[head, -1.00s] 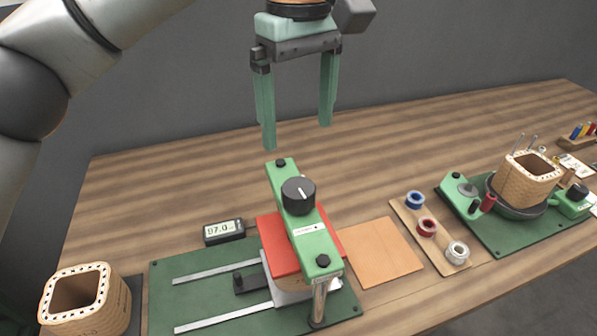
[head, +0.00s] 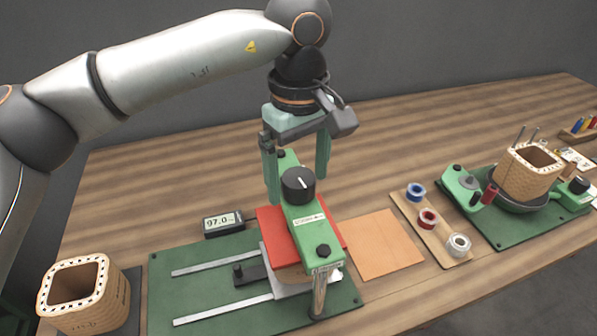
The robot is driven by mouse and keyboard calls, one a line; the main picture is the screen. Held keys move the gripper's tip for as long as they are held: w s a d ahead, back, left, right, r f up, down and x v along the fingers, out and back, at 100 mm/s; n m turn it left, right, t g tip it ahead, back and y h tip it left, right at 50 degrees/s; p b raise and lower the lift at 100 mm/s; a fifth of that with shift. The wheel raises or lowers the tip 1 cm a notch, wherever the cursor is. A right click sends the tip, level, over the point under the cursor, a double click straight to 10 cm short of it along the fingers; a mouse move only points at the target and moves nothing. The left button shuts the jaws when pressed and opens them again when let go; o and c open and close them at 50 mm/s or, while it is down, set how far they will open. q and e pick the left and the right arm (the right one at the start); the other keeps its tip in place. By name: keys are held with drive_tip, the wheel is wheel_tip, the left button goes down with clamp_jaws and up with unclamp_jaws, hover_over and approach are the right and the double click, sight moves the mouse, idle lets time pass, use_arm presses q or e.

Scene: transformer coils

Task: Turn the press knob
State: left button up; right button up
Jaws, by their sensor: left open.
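The press knob (head: 298,184) is a round black knob with a white pointer line, on top of the green press beam (head: 305,217). The pointer line is tilted slightly from the beam's length. My left gripper (head: 298,190) has two green fingers pointing down, spread apart and empty. One finger stands left of the knob and the other behind and right of it. I cannot tell whether either finger touches the knob. Below the beam are a red plate (head: 270,226) and a coil, mostly hidden. My right gripper is out of view.
A display reading 97.0 (head: 223,223) stands left of the press. A square coil (head: 78,290) is at the front left. An orange sheet (head: 380,245), a spool board (head: 443,244) and a green winder base (head: 510,232) lie to the right. The back of the table is clear.

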use_arm(q)
drive_tip(key=c, duration=1.4)
drive_tip(key=shift+n, duration=0.4)
